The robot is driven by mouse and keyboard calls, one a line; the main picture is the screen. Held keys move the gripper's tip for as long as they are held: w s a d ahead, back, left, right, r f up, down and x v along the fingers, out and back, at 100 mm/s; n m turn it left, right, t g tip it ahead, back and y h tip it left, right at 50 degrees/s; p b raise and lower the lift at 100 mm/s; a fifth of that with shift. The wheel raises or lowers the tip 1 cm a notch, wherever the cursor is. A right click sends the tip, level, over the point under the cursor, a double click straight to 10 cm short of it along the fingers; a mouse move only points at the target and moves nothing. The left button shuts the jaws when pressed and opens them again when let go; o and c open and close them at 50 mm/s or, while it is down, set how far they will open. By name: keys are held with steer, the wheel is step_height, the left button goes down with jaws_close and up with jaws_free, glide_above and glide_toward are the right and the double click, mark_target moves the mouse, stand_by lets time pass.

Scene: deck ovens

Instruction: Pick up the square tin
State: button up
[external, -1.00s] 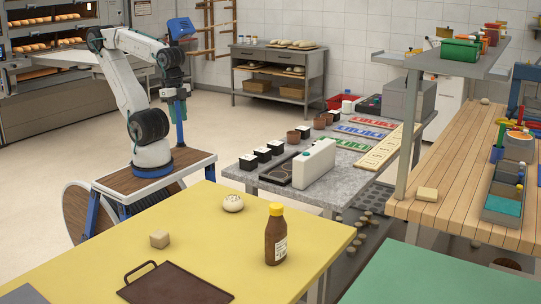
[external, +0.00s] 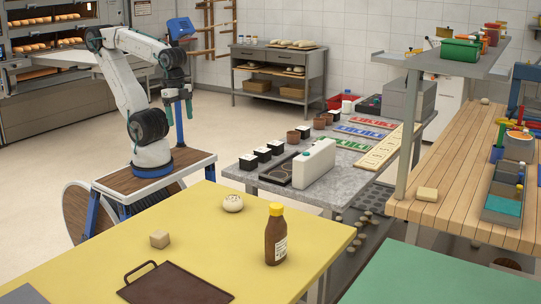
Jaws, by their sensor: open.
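My gripper (external: 178,108) hangs below the wrist at the end of the white arm, to the left of the grey table. It points down, its two teal fingers apart and empty. Several small square dark tins with pale tops stand along the near-left edge of the grey table, one of them the nearest tin (external: 249,162). I cannot tell which one is meant. My gripper is well apart from them, up and to the left in the picture.
The grey table (external: 222,178) also holds a white case (external: 314,163), a dark tray with round wells (external: 278,170), brown pots (external: 293,137) and coloured panels (external: 351,131). A yellow table (external: 205,235) with a brown bottle (external: 275,236) is in front.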

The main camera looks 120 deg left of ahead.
steer(key=w+a+f+n+g, duration=0.2)
steer(key=w+a+f+n, duration=0.1)
steer(key=w+a+f, duration=0.4)
steer(key=h, duration=0.1)
glide_above(249, 157)
steer(key=s+d, duration=0.2)
steer(key=d, duration=0.1)
steer(key=shift+m, duration=0.4)
step_height(249, 157, down, 9)
steer(key=shift+d+r, duration=0.15)
steer(key=w+a, duration=0.1)
steer(key=m, duration=0.1)
steer(key=w+a+m, duration=0.1)
steer(key=shift+w+a+f+t+y, duration=0.3)
steer(key=shift+y, duration=0.1)
steer(key=shift+w, duration=0.1)
steer(key=shift+m, duration=0.3)
steer(key=f, duration=0.7)
steer(key=shift+s+a+f, duration=0.2)
steer(key=shift+s+f, duration=0.15)
steer(key=shift+s, duration=0.05)
steer(key=shift+c, duration=0.3)
steer(key=c, duration=1.1)
